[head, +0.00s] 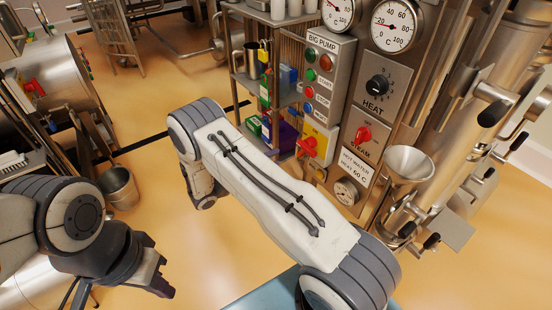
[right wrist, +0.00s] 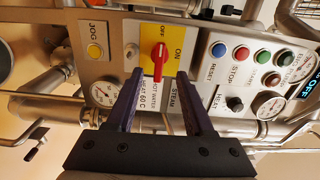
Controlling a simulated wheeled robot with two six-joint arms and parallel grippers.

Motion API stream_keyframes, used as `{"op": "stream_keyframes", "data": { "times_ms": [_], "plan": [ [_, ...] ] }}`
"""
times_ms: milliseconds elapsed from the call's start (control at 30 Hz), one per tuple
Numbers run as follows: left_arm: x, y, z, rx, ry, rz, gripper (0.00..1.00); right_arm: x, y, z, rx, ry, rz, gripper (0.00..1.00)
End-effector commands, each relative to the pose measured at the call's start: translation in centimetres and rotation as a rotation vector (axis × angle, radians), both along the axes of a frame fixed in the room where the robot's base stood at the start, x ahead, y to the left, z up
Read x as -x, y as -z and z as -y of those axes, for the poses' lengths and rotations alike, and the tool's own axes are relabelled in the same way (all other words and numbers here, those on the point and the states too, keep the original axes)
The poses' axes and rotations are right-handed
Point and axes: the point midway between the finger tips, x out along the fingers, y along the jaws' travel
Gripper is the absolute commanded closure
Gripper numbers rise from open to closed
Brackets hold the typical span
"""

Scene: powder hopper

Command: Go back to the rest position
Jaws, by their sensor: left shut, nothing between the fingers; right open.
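My left gripper (head: 160,281) is at the lower left in the head view, over the yellow floor. Its dark fingers are shut with nothing visible in them. My right gripper (right wrist: 160,78) shows in the right wrist view with its two dark fingers spread apart and nothing between them. It points toward a control panel with a red switch (right wrist: 159,53) on a yellow plate, apart from it as far as I can tell. In the head view my right arm crosses the middle, and the right gripper is hidden.
The control panel has a red switch (head: 307,146), a heat knob (head: 377,87) and gauges (head: 393,26). A steel funnel (head: 408,163) stands right of it. A shelf (head: 262,88) with bottles and boxes is behind my right arm. A bucket (head: 119,187) stands at the left. Open floor lies between.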

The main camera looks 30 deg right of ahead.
Motion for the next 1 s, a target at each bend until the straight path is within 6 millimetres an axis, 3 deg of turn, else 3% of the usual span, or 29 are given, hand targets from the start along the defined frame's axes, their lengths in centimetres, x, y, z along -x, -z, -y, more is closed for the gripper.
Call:
{"op": "stream_keyframes", "data": {
  "times_ms": [400, 567, 767, 1000],
  "plan": [
    [0.0, 0.0, 0.0, 0.0, 0.0, 0.0, 1.0, 0.0, -0.2, 0.0, -0.005, 0.003, 0.009, 0.47],
    [0.0, -0.3, 0.0, 0.0, 0.0, 0.0, 1.0, 1.0, -2.7, -1.4, -0.09, 0.057, 0.159, 0.47],
    [0.0, -0.9, 0.0, 0.0, 0.0, 0.0, 1.0, 5.8, -8.0, -6.0, -0.343, 0.276, 0.613, 0.47],
    [0.0, -1.5, 0.0, 0.0, 0.0, 0.0, 1.0, 13.6, -12.3, -13.0, -0.629, 0.691, 1.168, 0.47]
  ]
}}
